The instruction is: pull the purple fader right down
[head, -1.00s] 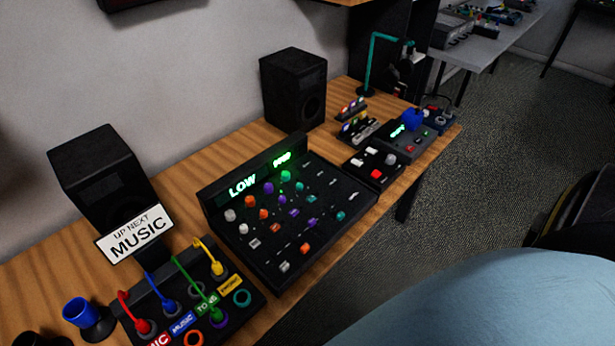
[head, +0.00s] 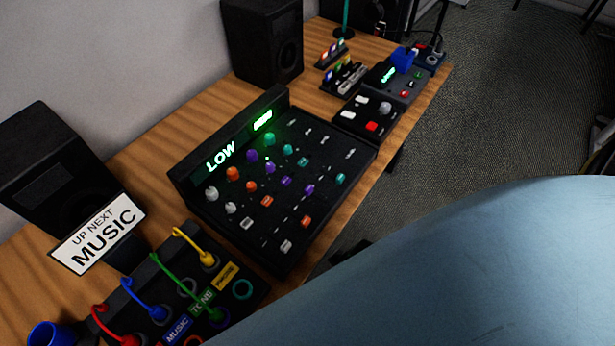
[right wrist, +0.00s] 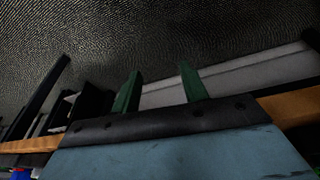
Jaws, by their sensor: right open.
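The black mixer (head: 205,205) lies on the wooden table in the head view, with knobs and small slider caps in white, orange, purple and teal columns. In its nearest row, the purple fader (head: 308,190) sits a little farther up the panel than the orange fader (head: 305,221) and teal fader (head: 340,178). In the right wrist view, my right gripper (right wrist: 160,88) is open and empty, its two green fingers apart. No mixer part shows between them. My left gripper is not in view.
A patch box (head: 255,292) with coloured cables sits left of the mixer, beside a "MUSIC" sign (head: 98,236). Speakers (head: 263,42) stand behind. A small button box (head: 366,114) is to the right. My pale blue arm covers the lower right.

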